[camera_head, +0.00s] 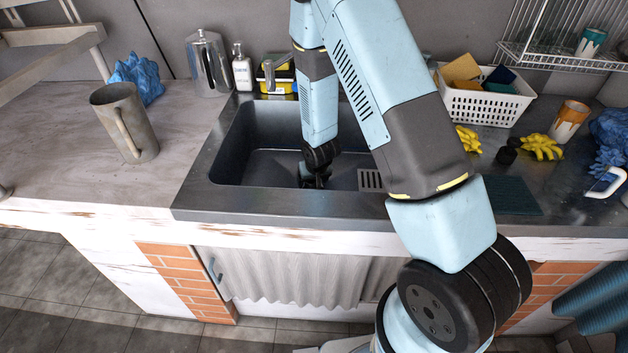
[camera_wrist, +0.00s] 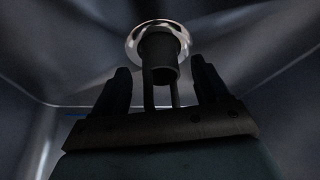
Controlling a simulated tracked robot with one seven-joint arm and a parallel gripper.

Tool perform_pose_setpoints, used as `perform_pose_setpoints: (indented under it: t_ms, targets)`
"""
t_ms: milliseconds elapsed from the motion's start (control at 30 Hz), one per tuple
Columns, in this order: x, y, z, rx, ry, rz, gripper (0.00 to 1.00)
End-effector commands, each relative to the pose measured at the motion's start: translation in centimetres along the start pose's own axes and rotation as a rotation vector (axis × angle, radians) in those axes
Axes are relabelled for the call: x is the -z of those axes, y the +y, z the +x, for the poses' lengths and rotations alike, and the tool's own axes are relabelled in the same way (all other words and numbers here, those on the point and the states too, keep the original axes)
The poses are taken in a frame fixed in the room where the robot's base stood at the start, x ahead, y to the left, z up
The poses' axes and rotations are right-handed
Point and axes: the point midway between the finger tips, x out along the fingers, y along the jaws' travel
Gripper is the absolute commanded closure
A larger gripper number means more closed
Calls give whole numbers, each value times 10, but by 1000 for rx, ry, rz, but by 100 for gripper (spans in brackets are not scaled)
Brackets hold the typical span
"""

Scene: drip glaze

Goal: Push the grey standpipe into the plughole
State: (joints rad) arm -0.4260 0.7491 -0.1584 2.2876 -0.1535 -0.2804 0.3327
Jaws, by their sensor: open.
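The grey standpipe (camera_wrist: 159,52) shows in the wrist view as a short dark cylinder. It is lined up with the shiny metal ring of the plughole (camera_wrist: 133,38), its far end overlapping the ring. I cannot tell how deep it sits. My gripper (camera_wrist: 162,74) is open, with one finger on each side of the standpipe and visible gaps between. In the head view my gripper (camera_head: 314,179) is low inside the sink (camera_head: 255,168), close to its floor. The standpipe and plughole cannot be made out there, behind my gripper.
The steel sink walls surround my gripper. Bottles (camera_head: 243,72) stand behind the sink.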

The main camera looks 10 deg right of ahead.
Motion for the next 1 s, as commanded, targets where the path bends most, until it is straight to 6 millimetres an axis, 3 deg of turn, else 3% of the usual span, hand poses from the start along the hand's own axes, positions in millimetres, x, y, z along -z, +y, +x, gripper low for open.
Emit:
perform_pose_setpoints:
  t_ms: [267,1000]
  targets:
    - [1,0,-12,0,2,1,25]
    - [0,0,-109,1,1,0,25]
